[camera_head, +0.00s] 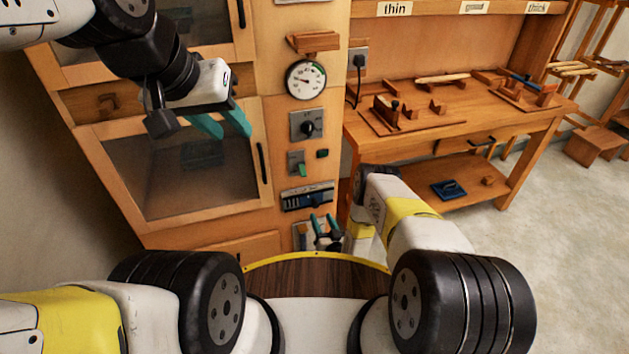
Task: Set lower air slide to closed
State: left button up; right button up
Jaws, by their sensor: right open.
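A narrow control panel (270,120) runs down the right side of the wooden cabinet. Low on it is a dark horizontal slide strip with blue parts (307,199). Below that, a small metal plate (301,232) is partly hidden by my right gripper. I cannot tell which of these is the lower air slide, or its setting. My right gripper (325,219) has its teal fingers spread and pointing up, in front of the plate and below the strip; contact cannot be seen. My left gripper (228,128) is open and empty, in front of the cabinet's glazed door.
Above on the panel are a wooden block (313,41), a round gauge (305,80), a black knob (308,125) and a green switch (301,168). A workbench (450,130) with tools stands to the right. Open floor (560,240) lies at the right.

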aim_at(316, 206)
jog(key=x, duration=0.7)
jog(key=shift+w+a, duration=0.1)
jog(key=shift+w, duration=0.2)
jog(key=shift+c, duration=0.2)
grip_shut()
dwell(1.0)
